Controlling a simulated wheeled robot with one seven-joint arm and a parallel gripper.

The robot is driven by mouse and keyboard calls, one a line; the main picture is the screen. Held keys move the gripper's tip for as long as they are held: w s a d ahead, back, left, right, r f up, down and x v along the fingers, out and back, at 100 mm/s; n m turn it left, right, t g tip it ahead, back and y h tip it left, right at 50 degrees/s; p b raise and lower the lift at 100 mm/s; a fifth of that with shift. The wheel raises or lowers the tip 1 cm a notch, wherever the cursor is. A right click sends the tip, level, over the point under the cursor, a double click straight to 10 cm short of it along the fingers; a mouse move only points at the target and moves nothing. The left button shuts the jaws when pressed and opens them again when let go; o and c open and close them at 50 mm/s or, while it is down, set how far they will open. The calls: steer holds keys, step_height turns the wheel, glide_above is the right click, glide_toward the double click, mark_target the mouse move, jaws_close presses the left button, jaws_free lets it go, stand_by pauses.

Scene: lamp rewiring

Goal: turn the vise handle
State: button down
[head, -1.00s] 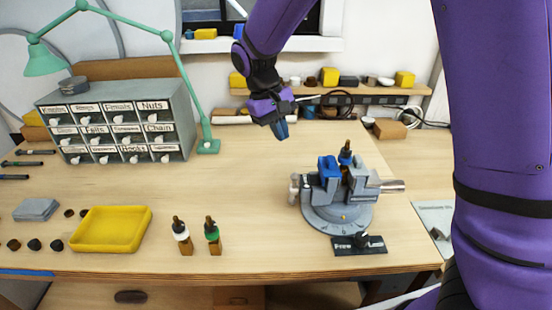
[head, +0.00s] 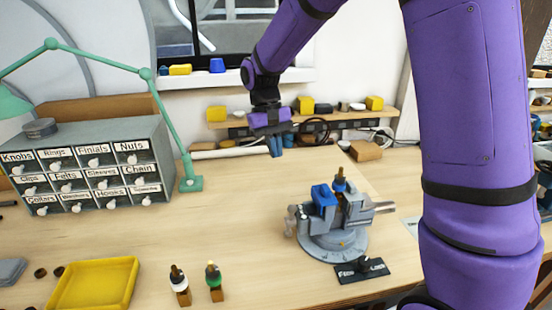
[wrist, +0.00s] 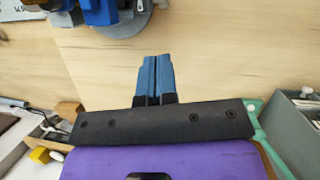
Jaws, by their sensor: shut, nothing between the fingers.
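The grey vise (head: 335,222) stands on a round base on the right part of the workbench, with blue pieces on its jaws. A brown-and-black piece (head: 339,180) stands upright at its jaws. A bar-like part (head: 382,208) sticks out on its right side, and a grey part (head: 291,222) shows at its left end. I cannot tell surely which is the handle. My gripper (head: 276,148) is above the bench, behind and left of the vise, apart from it, fingers shut and empty. In the wrist view the blue fingertips (wrist: 155,62) touch each other; part of the vise (wrist: 112,12) shows at the top.
A labelled drawer cabinet (head: 85,170) and a green lamp (head: 190,183) stand at left. A yellow tray (head: 96,285) and two small bottles (head: 180,287) (head: 215,283) are near the front. A black label plate (head: 362,271) lies before the vise. The middle of the bench is clear.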

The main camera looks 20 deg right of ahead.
glide_toward(290, 222)
steer(key=w, duration=0.2)
steer(key=shift+s+d+f, duration=0.15)
steer(key=shift+s+f, duration=0.3)
steer(key=shift+s, duration=0.35)
steer(key=shift+s+d+f, duration=0.15)
steer(key=shift+s+f, duration=0.25)
steer(key=shift+s, duration=0.45)
